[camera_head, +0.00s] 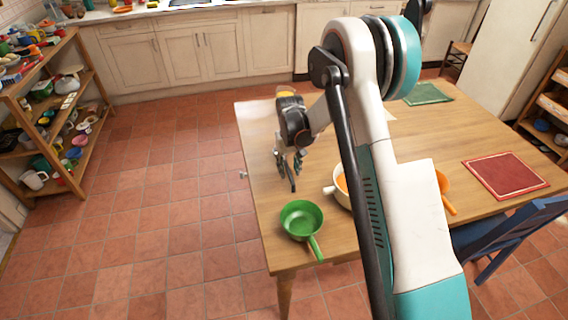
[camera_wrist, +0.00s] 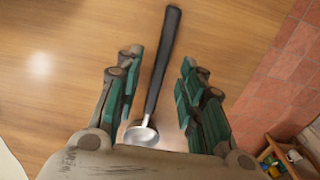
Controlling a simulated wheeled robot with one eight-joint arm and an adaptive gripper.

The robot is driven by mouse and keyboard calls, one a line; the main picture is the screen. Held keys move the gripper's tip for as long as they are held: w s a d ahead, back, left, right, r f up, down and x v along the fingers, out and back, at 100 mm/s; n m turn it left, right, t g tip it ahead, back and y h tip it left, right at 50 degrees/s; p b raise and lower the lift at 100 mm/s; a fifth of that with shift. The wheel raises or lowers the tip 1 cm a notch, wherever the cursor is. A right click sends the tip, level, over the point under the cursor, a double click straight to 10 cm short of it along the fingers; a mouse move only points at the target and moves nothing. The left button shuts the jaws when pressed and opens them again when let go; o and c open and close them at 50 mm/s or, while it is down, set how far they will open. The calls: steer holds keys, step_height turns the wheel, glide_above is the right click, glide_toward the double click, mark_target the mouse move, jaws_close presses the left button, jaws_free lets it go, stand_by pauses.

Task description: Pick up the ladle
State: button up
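The ladle (camera_wrist: 163,62) has a long dark handle and a small shiny metal bowl. In the wrist view it lies over the wooden tabletop, its handle pointing up the picture and its bowl near my gripper's palm. My gripper (camera_wrist: 161,75) is open, with its green-padded fingers on either side of the handle and gaps on both sides. In the head view my gripper (camera_head: 287,168) points down over the left part of the table (camera_head: 262,150); I cannot clearly make out the ladle there.
A green pan (camera_head: 301,218) stands at the table's near left corner. A cream pot (camera_head: 336,191) and an orange pan (camera_head: 445,190) are partly hidden behind my arm. A red mat (camera_head: 505,176) and a green mat (camera_head: 428,94) lie farther right. A blue chair (camera_head: 510,236) stands at the right.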

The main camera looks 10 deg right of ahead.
mark_target(289, 171)
step_height(289, 171, down, 3)
steer(key=shift+f+b, duration=0.2)
steer(key=shift+b, duration=0.3)
jaws_close()
steer(key=shift+r, duration=0.1)
step_height(289, 171, up, 20)
steer(key=p, duration=0.6)
